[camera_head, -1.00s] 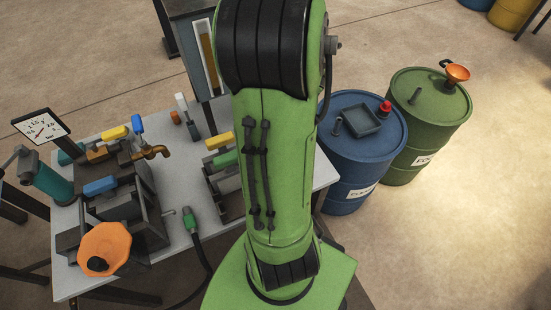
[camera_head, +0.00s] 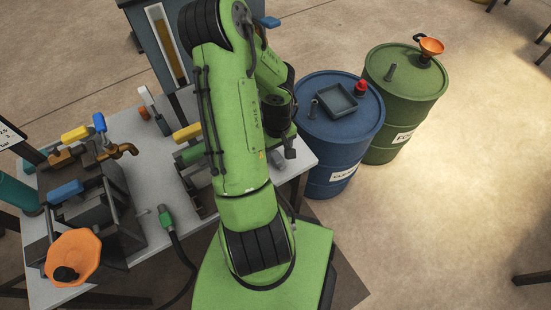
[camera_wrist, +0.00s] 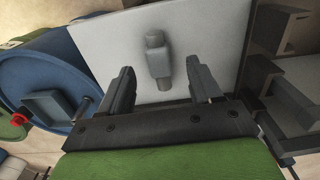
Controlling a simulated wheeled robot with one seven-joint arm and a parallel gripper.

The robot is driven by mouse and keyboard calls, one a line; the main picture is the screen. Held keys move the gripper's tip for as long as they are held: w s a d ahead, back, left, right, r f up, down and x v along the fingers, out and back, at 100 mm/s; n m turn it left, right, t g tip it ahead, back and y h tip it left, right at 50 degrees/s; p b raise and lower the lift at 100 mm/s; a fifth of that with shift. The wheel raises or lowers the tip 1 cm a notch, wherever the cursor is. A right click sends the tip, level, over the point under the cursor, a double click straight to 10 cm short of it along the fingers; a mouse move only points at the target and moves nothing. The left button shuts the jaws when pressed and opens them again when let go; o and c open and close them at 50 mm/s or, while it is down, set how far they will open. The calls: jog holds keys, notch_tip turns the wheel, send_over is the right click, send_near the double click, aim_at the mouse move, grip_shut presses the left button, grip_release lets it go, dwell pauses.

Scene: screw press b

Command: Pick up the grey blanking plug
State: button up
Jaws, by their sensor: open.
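A grey plug-like piece (camera_wrist: 158,62), with a wider body and narrower ends, lies on the pale table top (camera_wrist: 112,50) in the wrist view. I take it to be the grey blanking plug. My gripper (camera_wrist: 161,78) is open and empty, with one finger to each side of the line to the plug. The plug shows between and beyond the fingertips; I cannot tell the height left above it.
A blue drum (camera_head: 335,140) with a square tray (camera_head: 337,99) stands beside the table's right edge, a green drum (camera_head: 405,105) behind it. Grey metal fixtures (camera_wrist: 290,85) stand right of my gripper in the wrist view.

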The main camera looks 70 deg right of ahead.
aim_at(278, 158)
notch_tip(278, 158, down, 5)
jog(key=shift+s+r+b, duration=0.1)
jog(key=shift+r+b, duration=0.1)
jog(key=shift+b, duration=0.35)
jog(key=shift+r, duration=0.1)
grip_shut()
notch_tip(278, 158, up, 10)
jog(key=p, duration=0.3)
